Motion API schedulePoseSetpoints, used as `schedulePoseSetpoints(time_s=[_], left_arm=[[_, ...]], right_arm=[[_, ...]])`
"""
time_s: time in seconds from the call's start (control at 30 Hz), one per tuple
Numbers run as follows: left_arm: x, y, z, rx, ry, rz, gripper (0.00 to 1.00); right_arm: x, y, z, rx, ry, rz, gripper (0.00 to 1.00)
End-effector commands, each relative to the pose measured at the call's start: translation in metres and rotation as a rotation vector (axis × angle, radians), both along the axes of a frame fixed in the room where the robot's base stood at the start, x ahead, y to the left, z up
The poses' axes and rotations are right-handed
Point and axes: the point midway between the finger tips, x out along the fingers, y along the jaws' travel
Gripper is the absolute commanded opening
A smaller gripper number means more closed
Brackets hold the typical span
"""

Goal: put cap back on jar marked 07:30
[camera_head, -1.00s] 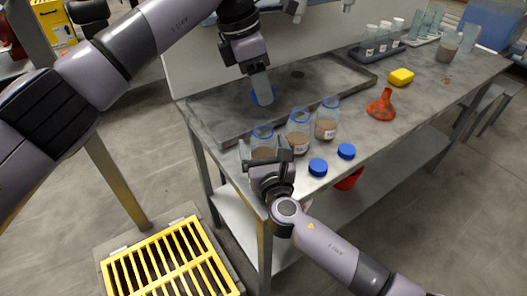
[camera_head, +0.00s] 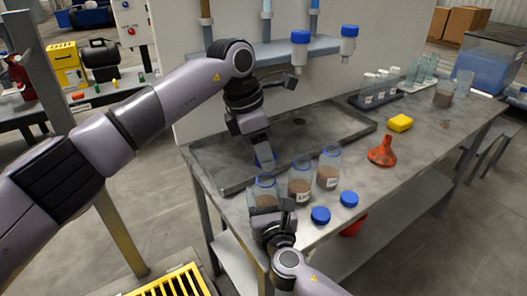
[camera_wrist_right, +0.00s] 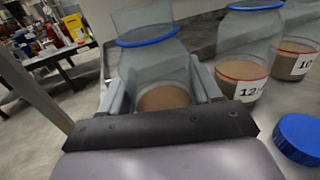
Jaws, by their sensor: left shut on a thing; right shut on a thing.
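My right gripper (camera_head: 272,218) is shut on the leftmost jar (camera_head: 265,188), a clear jar with a blue ring and brown contents, near the bench's front left corner. The jar stands upright and open between the fingers in the right wrist view (camera_wrist_right: 150,75); its label is hidden. My left gripper (camera_head: 261,150) is shut on a blue cap (camera_head: 264,161), mostly hidden by the fingers, above and just behind this jar, apparently apart from it. A middle jar (camera_wrist_right: 243,55), label starting "12", and a right jar (camera_wrist_right: 290,60), label starting "10", stand to its right, both open.
Two loose blue caps (camera_head: 320,215) (camera_head: 348,199) lie in front of the jars. A shallow grey tray (camera_head: 345,113) lies behind. An orange funnel (camera_head: 382,153), a yellow sponge (camera_head: 400,123) and a tube rack (camera_head: 376,101) are to the right.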

Motion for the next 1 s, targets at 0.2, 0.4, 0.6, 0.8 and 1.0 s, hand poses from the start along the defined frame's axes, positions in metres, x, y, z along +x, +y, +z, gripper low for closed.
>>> schedulePoseSetpoints(time_s=[0.2, 0.4, 0.6, 0.8, 1.0], left_arm=[[0.0, 0.0, -0.013, -0.002, -0.002, -0.001, 0.19], [0.0, 0.0, -0.013, -0.001, -0.001, 0.0, 0.19], [0.0, 0.0, -0.014, -0.001, 0.0, 0.0, 0.19], [0.0, 0.0, -0.023, -0.002, 0.0, 0.001, 0.19], [0.0, 0.0, -0.032, -0.001, 0.0, 0.0, 0.19]], right_arm=[[0.0, 0.0, 0.0, 0.0, 0.001, 0.0, 0.09], [0.0, 0.0, 0.0, -0.001, 0.001, 0.0, 0.09], [0.0, 0.0, -0.001, -0.001, 0.001, 0.0, 0.09], [0.0, 0.0, -0.001, -0.001, 0.001, 0.0, 0.09], [0.0, 0.0, -0.001, -0.001, 0.001, 0.0, 0.09]])
